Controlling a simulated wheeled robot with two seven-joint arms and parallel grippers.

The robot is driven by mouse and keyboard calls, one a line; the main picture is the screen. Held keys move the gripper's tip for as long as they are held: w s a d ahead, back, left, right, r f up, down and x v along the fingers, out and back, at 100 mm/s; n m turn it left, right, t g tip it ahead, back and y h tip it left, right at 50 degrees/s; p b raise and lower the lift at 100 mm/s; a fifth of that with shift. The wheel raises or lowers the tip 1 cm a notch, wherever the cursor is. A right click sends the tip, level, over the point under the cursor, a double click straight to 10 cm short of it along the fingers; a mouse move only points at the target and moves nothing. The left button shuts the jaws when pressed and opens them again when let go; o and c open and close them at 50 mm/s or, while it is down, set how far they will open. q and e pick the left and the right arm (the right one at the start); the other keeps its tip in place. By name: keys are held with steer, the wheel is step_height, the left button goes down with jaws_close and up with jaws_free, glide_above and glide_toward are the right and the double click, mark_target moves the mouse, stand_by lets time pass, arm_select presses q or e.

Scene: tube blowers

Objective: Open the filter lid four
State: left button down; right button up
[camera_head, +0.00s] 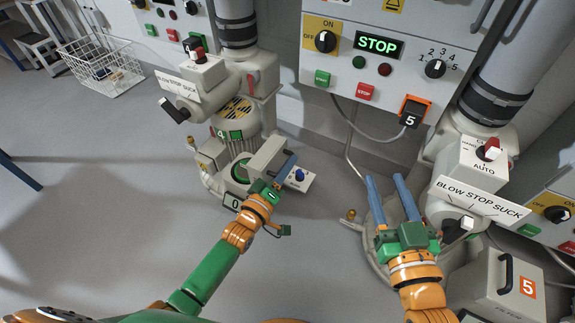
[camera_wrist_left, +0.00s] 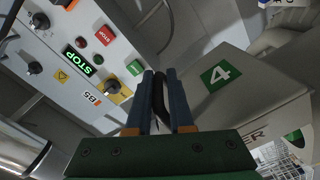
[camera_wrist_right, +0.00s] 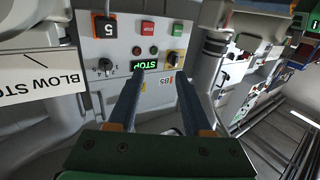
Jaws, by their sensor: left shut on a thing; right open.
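Filter lid four (camera_head: 266,155) is a grey lid, tilted up at the unit marked with a green 4. The left wrist view shows its face with a green 4 label (camera_wrist_left: 221,75) and a black handle (camera_wrist_left: 160,98). My left gripper (camera_head: 284,167) is shut on that handle, a blue finger on each side. A round green-ringed part (camera_head: 241,170) shows left of the lid; the lid's far side is hidden. My right gripper (camera_head: 386,180) is open and empty, right of the lid, above a round grey base; its parted fingers also show in the right wrist view (camera_wrist_right: 157,88).
A control panel (camera_head: 375,60) with a lit STOP display hangs behind. A grey box with an orange 5 and black handle (camera_head: 505,285) stands at right. Blow-stop-suck levers (camera_head: 175,109) flank the pipes. Open floor (camera_head: 100,150) lies at left, with a wire basket (camera_head: 98,65).

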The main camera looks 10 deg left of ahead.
arm_select(q)
steer(key=c, duration=0.9)
jaws_free()
steer(key=shift+d+r, duration=0.15)
steer(key=shift+r, duration=0.05)
steer(key=shift+f, duration=0.1)
steer(key=shift+s, duration=0.15)
steer(key=p+v, duration=0.1)
steer(key=v, duration=0.2)
steer(key=shift+p, duration=0.3)
steer(key=shift+p+v, duration=0.7)
steer(key=shift+v, duration=1.2)
arm_select(e)
steer(key=s+d+f+g+h, duration=0.1)
steer(key=s+d+f+g, duration=0.1)
steer(key=s+f+g, duration=0.3)
steer(key=s+d+f+m+g+h, duration=0.1)
steer(key=s+d+f+g+h, duration=0.1)
steer(key=s+f+g, duration=0.4)
steer(key=shift+s+d+f+g, duration=0.25)
steer(key=shift+f+g, duration=0.15)
steer(key=shift+f, duration=2.2)
